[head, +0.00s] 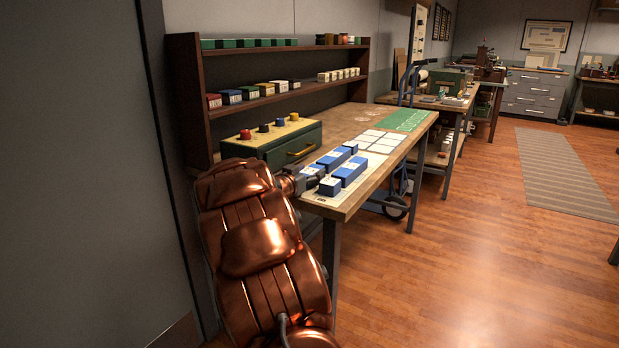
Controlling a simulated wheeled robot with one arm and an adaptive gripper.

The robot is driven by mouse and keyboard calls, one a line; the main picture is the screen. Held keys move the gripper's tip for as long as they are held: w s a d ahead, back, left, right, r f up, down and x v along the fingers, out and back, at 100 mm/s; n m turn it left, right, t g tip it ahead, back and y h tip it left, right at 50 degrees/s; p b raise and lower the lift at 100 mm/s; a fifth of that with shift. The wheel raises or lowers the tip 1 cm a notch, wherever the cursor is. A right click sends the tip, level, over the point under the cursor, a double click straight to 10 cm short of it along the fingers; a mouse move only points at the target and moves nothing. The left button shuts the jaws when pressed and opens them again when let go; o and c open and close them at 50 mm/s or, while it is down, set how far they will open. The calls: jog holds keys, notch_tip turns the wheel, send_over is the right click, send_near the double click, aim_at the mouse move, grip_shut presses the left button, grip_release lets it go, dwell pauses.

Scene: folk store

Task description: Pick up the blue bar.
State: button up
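Several blue blocks with pale labels lie near the front end of the wooden table. Two are long bars: one blue bar (350,172) on the right and another blue bar (333,159) behind it to the left. My gripper (302,178) is dark and low at the table's left front, beside the blue blocks. A blue piece (314,170) shows right at it. My copper-coloured arm partly hides the gripper, and its fingers are too small to read.
A green box with knobs (272,147) stands left of the bars, against the shelf (187,88) with small boxes. White cards (372,139) and a green mat (404,120) lie farther back on the table (336,205). A hand truck (396,208) stands at its right; open floor lies beyond.

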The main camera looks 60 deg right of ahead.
jog(key=c, duration=0.8)
jog(key=shift+r, duration=0.15)
